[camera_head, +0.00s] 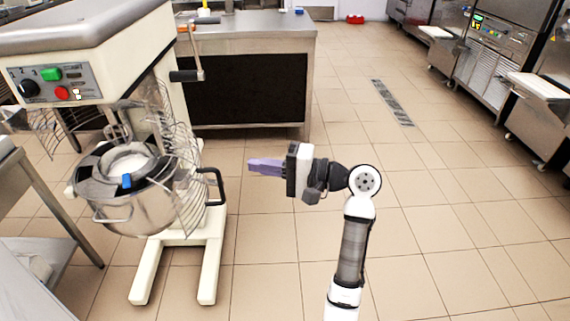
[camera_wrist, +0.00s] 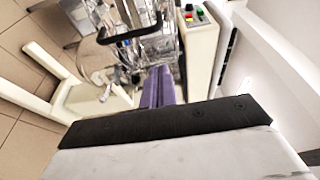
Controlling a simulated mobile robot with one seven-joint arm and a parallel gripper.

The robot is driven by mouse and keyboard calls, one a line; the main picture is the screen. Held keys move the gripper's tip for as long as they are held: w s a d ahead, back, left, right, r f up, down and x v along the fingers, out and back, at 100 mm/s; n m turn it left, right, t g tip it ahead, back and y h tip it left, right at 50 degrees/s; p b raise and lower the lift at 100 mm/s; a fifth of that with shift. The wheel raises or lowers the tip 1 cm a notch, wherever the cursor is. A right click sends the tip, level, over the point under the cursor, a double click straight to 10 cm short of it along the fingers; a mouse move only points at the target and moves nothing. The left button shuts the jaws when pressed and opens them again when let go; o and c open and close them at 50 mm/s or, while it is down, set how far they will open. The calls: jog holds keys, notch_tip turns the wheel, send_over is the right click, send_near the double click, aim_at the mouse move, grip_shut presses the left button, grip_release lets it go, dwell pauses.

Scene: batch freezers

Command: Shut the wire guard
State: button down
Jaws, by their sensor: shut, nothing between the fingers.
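The wire guard (camera_head: 178,165) is a set of curved metal wires on the front of a cream floor mixer. It stands swung out to the right side of the steel bowl (camera_head: 128,207), so the bowl's top shows open. A black handle (camera_head: 212,184) sits on the guard's right edge. My gripper (camera_head: 252,166) is shut and empty, with purple fingers pointing left, a short gap to the right of the handle. In the wrist view the guard (camera_wrist: 158,45) and its black handle (camera_wrist: 130,27) are ahead of the purple fingers (camera_wrist: 158,80).
The mixer (camera_head: 120,45) has a control panel (camera_head: 50,82) and a crank lever (camera_head: 190,60). Its feet (camera_head: 208,270) stick out on the tiles. A steel table (camera_head: 40,220) is at left, a counter (camera_head: 245,85) behind. The floor to the right is clear.

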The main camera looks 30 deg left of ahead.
jog(key=shift+s+a+p, duration=0.6)
jog(key=shift+s+a, duration=1.15)
jog(key=shift+s, duration=0.25)
